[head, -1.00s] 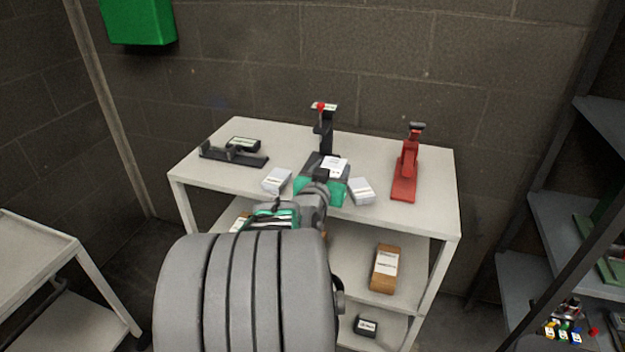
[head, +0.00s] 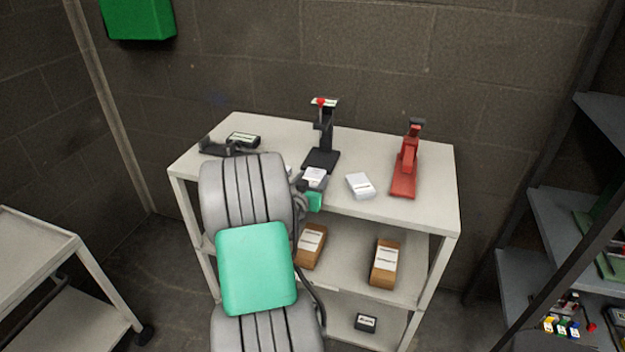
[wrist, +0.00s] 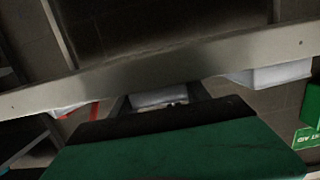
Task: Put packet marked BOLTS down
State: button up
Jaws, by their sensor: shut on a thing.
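My gripper (head: 313,190) is at the front edge of the white table's top. It is shut on a white-grey packet with a white label (head: 314,177); the print is too small to read. In the wrist view the packet (wrist: 165,97) shows between the dark fingers, near the table edge. I cannot tell whether it touches the tabletop. Another white packet (head: 360,186) lies on the table to the right. A third white packet (head: 288,170) is mostly hidden behind my arm.
A black stand with a red knob (head: 323,130) is just behind the packet. A red stand (head: 405,170) is to the right. A black tray and box (head: 242,140) sit at the left. Brown boxes (head: 384,262) are on the shelf below. The tabletop's right front corner (head: 435,215) is clear.

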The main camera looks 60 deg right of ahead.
jog(key=shift+f, duration=0.2)
jog(key=o, duration=1.5)
jog(key=shift+r, duration=0.1)
